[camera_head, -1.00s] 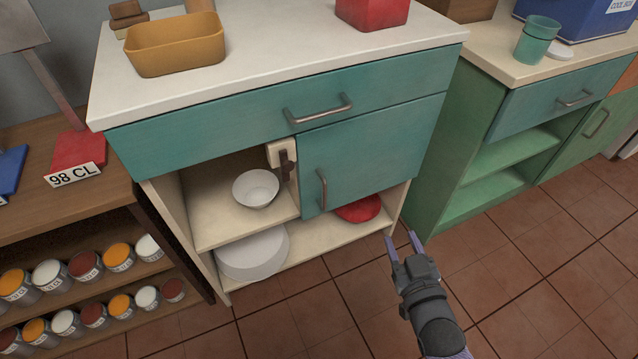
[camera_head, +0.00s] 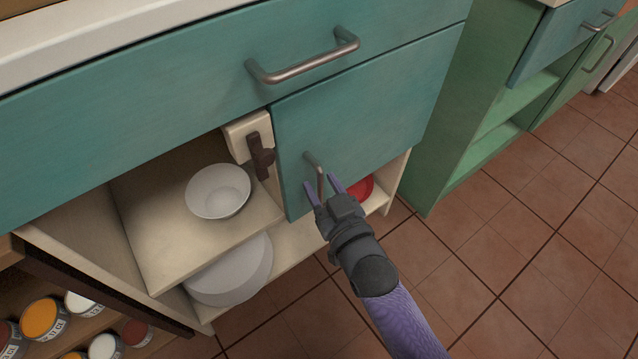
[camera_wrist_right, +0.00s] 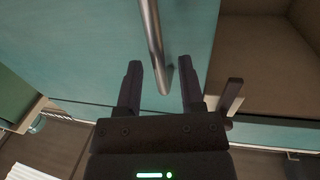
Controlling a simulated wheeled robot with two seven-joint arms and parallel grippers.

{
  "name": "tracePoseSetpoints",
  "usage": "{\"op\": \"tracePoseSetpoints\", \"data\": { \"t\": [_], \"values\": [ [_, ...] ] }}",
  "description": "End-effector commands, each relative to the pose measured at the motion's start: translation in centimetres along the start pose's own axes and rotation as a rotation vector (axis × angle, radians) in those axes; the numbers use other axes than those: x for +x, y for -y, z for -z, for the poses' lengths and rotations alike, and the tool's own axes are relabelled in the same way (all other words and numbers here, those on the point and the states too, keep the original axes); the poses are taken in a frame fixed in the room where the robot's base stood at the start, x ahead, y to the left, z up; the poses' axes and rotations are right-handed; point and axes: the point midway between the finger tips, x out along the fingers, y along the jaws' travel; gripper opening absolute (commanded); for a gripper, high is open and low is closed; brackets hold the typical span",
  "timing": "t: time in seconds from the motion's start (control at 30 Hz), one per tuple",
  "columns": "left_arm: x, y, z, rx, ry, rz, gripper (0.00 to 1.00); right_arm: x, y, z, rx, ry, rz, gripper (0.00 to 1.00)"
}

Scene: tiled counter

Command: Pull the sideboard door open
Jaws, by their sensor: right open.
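The sideboard door (camera_head: 365,125) is a teal panel under a wide teal drawer, and it looks shut. Its upright metal handle (camera_head: 314,172) is near the door's left edge. My right gripper (camera_head: 322,186) is open at the lower part of this handle, one finger on either side. In the right wrist view the handle (camera_wrist_right: 153,45) comes down between the two open fingers (camera_wrist_right: 161,88), with gaps on both sides. My left gripper is not in view.
A dark brown latch-like piece (camera_head: 261,158) sits on a cream block left of the door. The open compartment holds a white bowl (camera_head: 218,191), with white plates (camera_head: 232,270) below. A drawer handle (camera_head: 304,60) juts out above. Tiled floor (camera_head: 480,270) is free at right.

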Motion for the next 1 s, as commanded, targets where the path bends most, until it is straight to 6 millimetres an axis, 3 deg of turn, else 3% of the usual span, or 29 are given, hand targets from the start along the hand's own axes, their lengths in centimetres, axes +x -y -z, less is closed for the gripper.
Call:
{"op": "tracePoseSetpoints", "data": {
  "t": [0.13,0.37,0.6,0.63,1.0],
  "values": [
    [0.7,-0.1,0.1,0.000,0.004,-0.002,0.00,1.1,0.0,-0.1,0.000,0.000,0.000,0.49],
    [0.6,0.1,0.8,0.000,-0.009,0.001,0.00,1.3,0.0,0.1,-0.001,-0.001,0.000,0.49],
    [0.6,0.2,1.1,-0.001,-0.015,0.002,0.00,1.3,0.0,0.1,-0.001,0.000,0.000,0.03],
    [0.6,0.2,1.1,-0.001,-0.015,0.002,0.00,1.3,0.0,0.1,-0.001,0.000,0.000,0.00],
    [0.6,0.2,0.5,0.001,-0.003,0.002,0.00,1.2,0.0,0.1,-0.001,0.001,0.000,0.00]
  ]
}}
